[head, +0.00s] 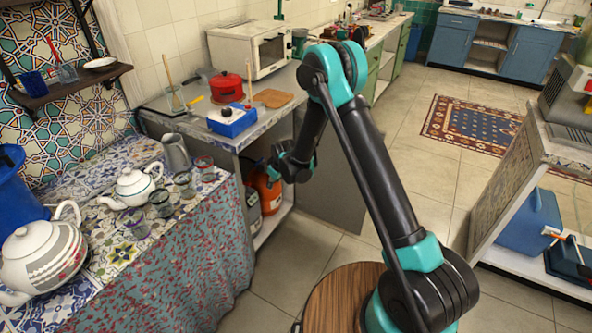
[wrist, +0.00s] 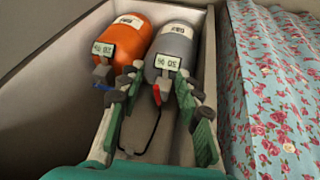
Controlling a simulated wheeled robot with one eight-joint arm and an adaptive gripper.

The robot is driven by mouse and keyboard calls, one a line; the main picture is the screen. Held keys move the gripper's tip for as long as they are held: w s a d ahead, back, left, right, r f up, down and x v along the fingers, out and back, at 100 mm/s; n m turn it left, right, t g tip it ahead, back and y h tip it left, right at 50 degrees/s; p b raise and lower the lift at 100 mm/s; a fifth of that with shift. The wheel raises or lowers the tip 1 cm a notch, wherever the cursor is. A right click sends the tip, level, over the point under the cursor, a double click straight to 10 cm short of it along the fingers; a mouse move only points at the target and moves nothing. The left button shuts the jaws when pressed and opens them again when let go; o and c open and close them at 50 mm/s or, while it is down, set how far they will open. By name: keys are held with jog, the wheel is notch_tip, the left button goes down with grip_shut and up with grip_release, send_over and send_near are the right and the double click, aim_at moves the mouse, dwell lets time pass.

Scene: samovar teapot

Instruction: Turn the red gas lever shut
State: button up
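In the wrist view, a small red lever (wrist: 157,94) hangs at the valve of a grey gas cylinder (wrist: 174,45) with a white tag. My gripper (wrist: 158,82) is open, its green-padded fingers on either side of the lever. Contact between fingers and lever cannot be told. An orange gas cylinder (wrist: 137,36) stands to the left, with a small blue lever (wrist: 103,87) at its valve. In the head view my gripper (head: 282,166) is at the cabinet opening, by the orange cylinder (head: 268,192); the grey one (head: 252,207) is partly hidden and the red lever cannot be seen.
The cylinders stand in a narrow cabinet under the counter (head: 180,122), with walls close on both sides. A flowered cloth (wrist: 265,90) hangs to the right in the wrist view. A dark hose or wire (wrist: 152,130) lies on the cabinet floor. A cabinet door (head: 335,190) stands open.

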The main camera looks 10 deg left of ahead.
jog(key=d+r+m, duration=0.2)
jog(key=d+r, duration=0.6)
jog(key=d, duration=0.1)
jog(key=shift+s+d+r, duration=0.2)
jog(key=shift+s+r, duration=0.1)
jog(key=shift+s, duration=0.05)
